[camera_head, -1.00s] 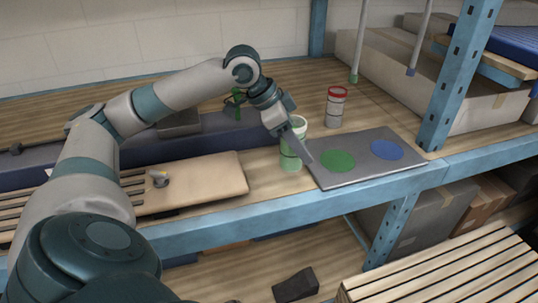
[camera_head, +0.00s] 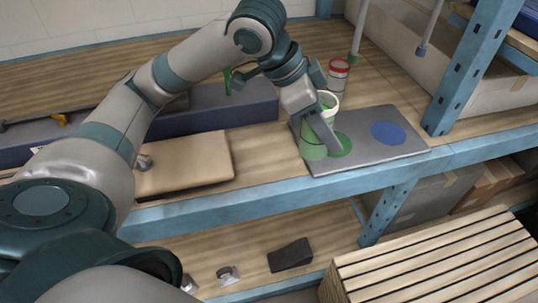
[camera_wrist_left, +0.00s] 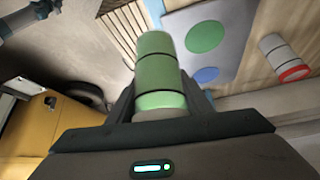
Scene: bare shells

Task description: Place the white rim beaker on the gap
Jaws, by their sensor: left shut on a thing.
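The white rim beaker (camera_head: 313,150) is green and translucent with a white rim. My left gripper (camera_head: 322,125) is shut on it, and it looks upright over the left part of the grey mat (camera_head: 385,153). I cannot tell if its base touches the mat. It partly covers the mat's green circle (camera_head: 343,146); the blue circle (camera_head: 388,132) lies to the right, with a bare grey gap (camera_head: 364,139) between them. In the left wrist view the beaker (camera_wrist_left: 157,65) sits between the fingers, beside the green circle (camera_wrist_left: 205,37). My right gripper is out of view.
A red-rimmed beaker (camera_head: 338,79) stands on the shelf behind the mat. A blue upright post (camera_head: 465,65) rises to the mat's right. A tan board (camera_head: 185,163) and a long dark box (camera_head: 235,106) lie to the left.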

